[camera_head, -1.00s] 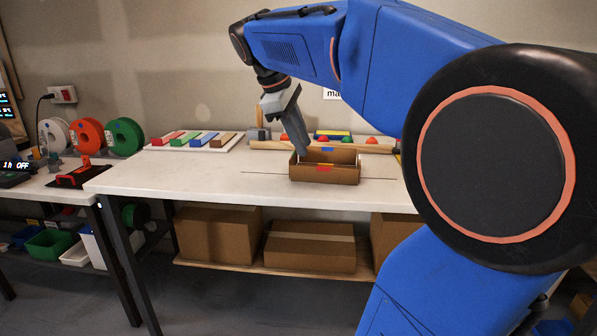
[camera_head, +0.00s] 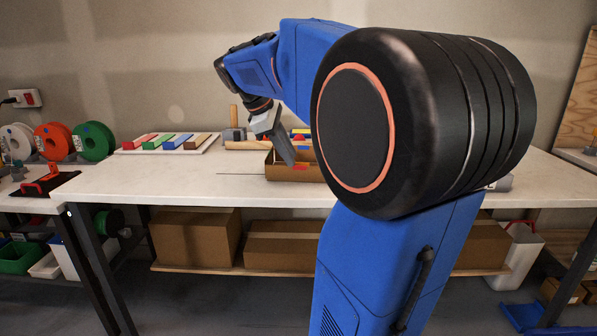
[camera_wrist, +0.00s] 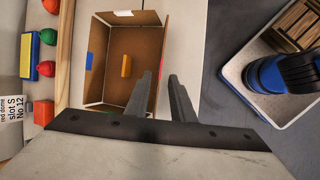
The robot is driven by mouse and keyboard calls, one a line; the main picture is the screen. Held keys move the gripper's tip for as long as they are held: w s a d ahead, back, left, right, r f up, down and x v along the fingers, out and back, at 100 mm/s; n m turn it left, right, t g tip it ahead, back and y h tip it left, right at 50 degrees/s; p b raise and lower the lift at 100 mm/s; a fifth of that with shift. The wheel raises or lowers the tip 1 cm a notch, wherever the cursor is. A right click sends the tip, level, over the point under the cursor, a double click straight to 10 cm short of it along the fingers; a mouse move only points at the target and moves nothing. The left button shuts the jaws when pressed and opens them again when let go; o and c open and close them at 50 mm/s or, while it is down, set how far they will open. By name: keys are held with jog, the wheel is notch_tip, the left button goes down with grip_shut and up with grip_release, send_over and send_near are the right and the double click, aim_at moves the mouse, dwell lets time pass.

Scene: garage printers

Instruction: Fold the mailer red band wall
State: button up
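The mailer (camera_head: 283,174) is an open brown cardboard box on the white bench. It also shows in the wrist view (camera_wrist: 142,42), with a blue band on its left wall (camera_wrist: 89,60), a white band at the top and an orange piece (camera_wrist: 126,66) inside. The red band (camera_head: 300,168) is on the side facing the head camera, partly hidden by my arm. My gripper (camera_head: 289,163) points down at the mailer. In the wrist view its fingers (camera_wrist: 160,76) are apart, with the right wall's edge seemingly between them; contact cannot be told.
A wooden rail with coloured domes (camera_wrist: 48,38) lies behind the mailer. A tray of coloured blocks (camera_head: 170,143) and several spools (camera_head: 92,141) stand left. Cardboard boxes (camera_head: 195,236) fill the lower shelf.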

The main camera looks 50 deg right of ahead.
aim_at(299, 168)
jog(key=x, duration=0.7)
jog(key=shift+f, duration=0.15)
grip_shut()
